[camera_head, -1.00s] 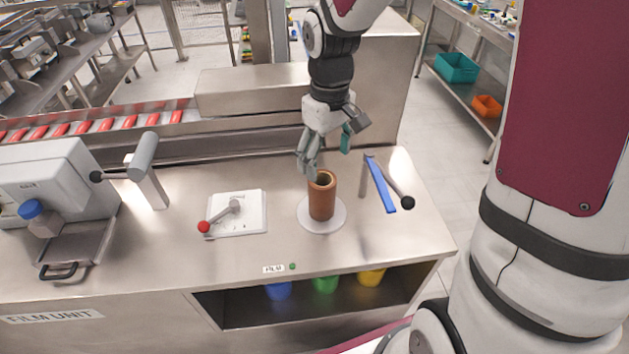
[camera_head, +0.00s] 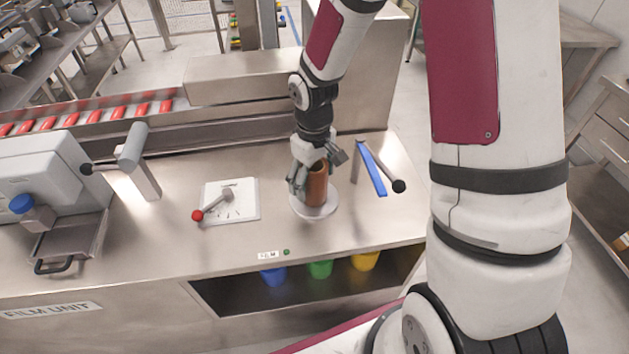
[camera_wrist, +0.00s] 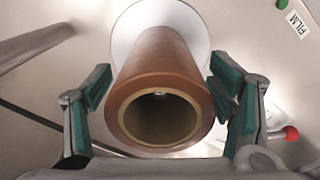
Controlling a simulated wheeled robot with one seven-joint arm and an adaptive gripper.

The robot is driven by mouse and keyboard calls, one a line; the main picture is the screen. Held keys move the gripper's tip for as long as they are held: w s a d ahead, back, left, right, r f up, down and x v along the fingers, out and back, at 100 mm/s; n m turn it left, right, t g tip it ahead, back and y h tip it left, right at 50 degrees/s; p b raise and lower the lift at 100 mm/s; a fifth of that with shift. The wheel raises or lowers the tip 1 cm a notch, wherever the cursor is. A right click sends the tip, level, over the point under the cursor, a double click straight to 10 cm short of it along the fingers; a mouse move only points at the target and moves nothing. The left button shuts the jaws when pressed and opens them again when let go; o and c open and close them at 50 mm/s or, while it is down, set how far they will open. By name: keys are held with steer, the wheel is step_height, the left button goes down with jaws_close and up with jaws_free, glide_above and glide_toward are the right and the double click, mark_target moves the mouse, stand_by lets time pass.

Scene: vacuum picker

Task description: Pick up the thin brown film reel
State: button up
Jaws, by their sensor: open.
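The thin brown film reel (camera_head: 317,185) stands upright on a round white disc (camera_head: 327,208) on the metal bench. My gripper (camera_head: 313,180) is lowered around the reel's upper part, with its fingers spread. In the wrist view the reel (camera_wrist: 162,62) shows its hollow end toward the camera, on the white disc (camera_wrist: 190,18). My gripper's green-padded fingers (camera_wrist: 160,98) stand open on either side of it. A narrow gap shows at each side; the right finger looks very close to the reel. Part of the reel is hidden behind the gripper in the head view.
A white plate with a red-knobbed lever (camera_head: 197,215) lies to the left. A grey machine (camera_head: 50,165) stands farther left. Coloured bins (camera_head: 320,268) sit on the shelf below.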

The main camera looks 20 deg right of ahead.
steer(key=shift+c, duration=0.6)
steer(key=c, duration=1.3)
steer(key=shift+o, duration=0.2)
